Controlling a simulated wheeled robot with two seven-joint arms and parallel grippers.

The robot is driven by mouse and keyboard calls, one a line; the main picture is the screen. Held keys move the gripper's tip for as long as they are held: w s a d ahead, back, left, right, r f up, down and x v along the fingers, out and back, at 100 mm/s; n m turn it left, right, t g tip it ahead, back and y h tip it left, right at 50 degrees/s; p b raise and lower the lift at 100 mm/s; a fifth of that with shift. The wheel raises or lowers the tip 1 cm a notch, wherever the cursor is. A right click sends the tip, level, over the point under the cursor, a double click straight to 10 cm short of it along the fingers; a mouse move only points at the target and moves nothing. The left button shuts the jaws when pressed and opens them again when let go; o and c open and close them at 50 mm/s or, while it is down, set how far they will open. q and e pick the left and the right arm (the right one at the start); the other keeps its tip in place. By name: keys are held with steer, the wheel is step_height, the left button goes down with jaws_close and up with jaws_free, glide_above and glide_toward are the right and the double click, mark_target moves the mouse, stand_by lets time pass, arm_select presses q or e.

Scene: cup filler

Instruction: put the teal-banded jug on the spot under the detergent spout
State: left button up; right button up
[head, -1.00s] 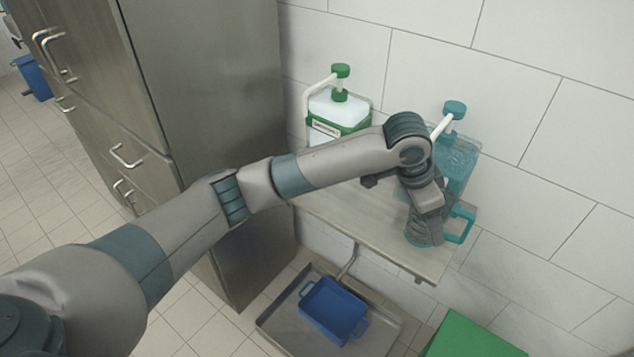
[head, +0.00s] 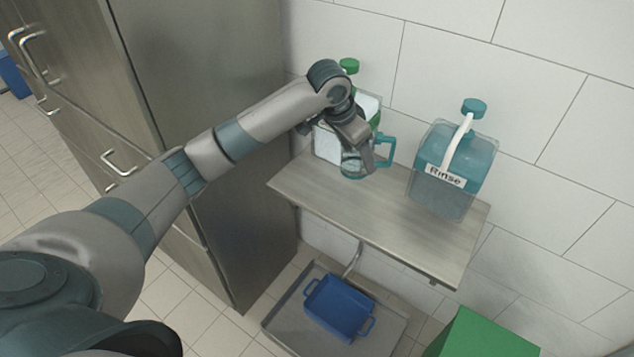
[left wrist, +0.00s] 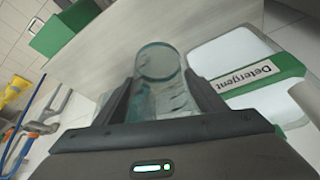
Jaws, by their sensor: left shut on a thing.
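The clear jug (head: 352,168) with teal bands and a teal handle (head: 386,152) is at the left end of the shelf, in front of the detergent dispenser (head: 374,108). My left gripper (head: 353,146) is shut on the jug from above. In the left wrist view the jug (left wrist: 160,85) sits between the two fingers, with the white dispenser and its green "Detergent" label (left wrist: 250,75) beside it. My wrist hides most of the dispenser and its spout in the head view. I cannot tell whether the jug's base touches the shelf. My right gripper is not in view.
The steel shelf (head: 400,220) is bare in the middle. A teal "Rinse" dispenser (head: 458,160) stands at its right end. Below are a grey tray (head: 285,325) with a blue bin (head: 338,308) and a green box (head: 482,335). A steel cabinet (head: 215,70) stands left.

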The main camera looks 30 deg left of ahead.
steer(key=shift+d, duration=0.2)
arm_select(q)
steer(key=shift+d, duration=0.1)
steer(key=shift+a+f, duration=0.1)
steer(key=shift+a, duration=0.15)
steer(key=a+f+p, duration=0.1)
steer(key=a+f, duration=0.1)
steer(key=a, duration=0.1)
steer(key=a+f+p, duration=0.1)
steer(key=a+f, duration=0.1)
steer(key=a, duration=0.2)
steer(key=a+f+p, duration=0.1)
steer(key=a+f, duration=0.1)
steer(key=a, duration=0.2)
steer(key=shift+a+f, duration=0.1)
steer(key=shift+f, duration=0.25)
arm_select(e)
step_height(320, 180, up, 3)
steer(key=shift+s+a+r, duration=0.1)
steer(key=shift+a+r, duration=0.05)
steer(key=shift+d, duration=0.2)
